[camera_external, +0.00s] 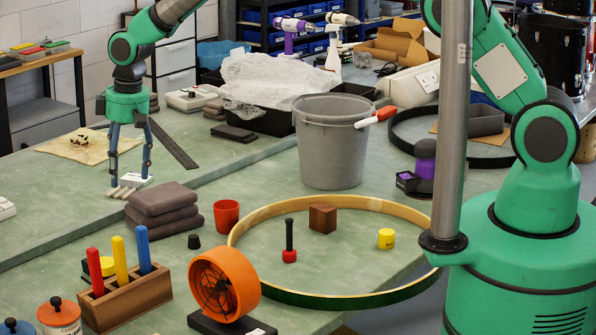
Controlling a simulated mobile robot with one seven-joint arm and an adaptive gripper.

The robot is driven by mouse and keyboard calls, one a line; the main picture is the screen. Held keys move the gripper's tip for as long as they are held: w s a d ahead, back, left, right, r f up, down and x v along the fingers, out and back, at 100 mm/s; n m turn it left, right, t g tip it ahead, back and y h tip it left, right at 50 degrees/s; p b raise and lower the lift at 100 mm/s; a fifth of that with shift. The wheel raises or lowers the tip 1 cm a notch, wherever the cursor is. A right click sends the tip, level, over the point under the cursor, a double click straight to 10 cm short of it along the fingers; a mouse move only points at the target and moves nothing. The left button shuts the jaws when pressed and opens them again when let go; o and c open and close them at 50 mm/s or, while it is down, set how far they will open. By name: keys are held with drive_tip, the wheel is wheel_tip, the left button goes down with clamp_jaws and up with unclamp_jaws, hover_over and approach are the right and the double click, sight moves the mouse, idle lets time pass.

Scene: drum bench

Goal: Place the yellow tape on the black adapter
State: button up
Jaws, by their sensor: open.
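A small yellow roll with dark lettering (386,238), which looks like the yellow tape, stands on the bench inside the large wooden hoop at the right. A small black tapered piece (194,241), possibly the black adapter, stands left of the orange-red cup; I cannot tell for certain. My gripper (130,181) is at the upper left, pointing down with its fingers spread. My gripper is far to the left of the yellow roll.
The hoop (334,301) also surrounds a brown cube (322,218) and a red-based black peg (289,238). A grey bucket (328,155) stands behind it. Folded grey cloths (162,205), an orange-red cup (226,215), an orange fan (222,283) and a peg holder (130,300) crowd the front left.

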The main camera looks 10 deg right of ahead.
drive_tip(key=w+d+r+m, duration=0.1)
drive_tip(key=w+d+r, duration=0.4)
drive_tip(key=d+r, duration=0.35)
drive_tip(key=w+d+r+m+t, duration=0.1)
drive_tip(key=w+d+r+m, duration=0.1)
drive_tip(key=w+d+r, duration=0.6)
drive_tip(key=w+d+r+m, duration=0.1)
drive_tip(key=w+d+r, duration=0.35)
drive_tip(key=d, duration=0.75)
drive_tip(key=s+d+r+m+t, duration=0.1)
drive_tip(key=d+r+m, duration=0.1)
drive_tip(key=d+r, duration=0.65)
drive_tip(key=s+d+r+m+t, duration=0.1)
drive_tip(key=s+d+r+m, duration=0.15)
drive_tip(key=d, duration=1.15)
drive_tip(key=s+d+m, duration=0.1)
drive_tip(key=s+d, duration=0.6)
drive_tip(key=d, duration=0.2)
drive_tip(key=s+d+m+t, duration=0.1)
drive_tip(key=s+d+m, duration=0.1)
drive_tip(key=s+d, duration=0.4)
drive_tip(key=s+d+m+t+h, duration=0.1)
drive_tip(key=s+d, duration=0.6)
drive_tip(key=d, duration=0.7)
drive_tip(key=shift+s+r+m, duration=0.3)
drive_tip(key=shift+r+m, duration=0.15)
drive_tip(key=shift+m, duration=0.3)
drive_tip(key=shift+d+f, duration=0.1)
wheel_tip(320, 180, down, 12)
drive_tip(key=b, duration=1.2)
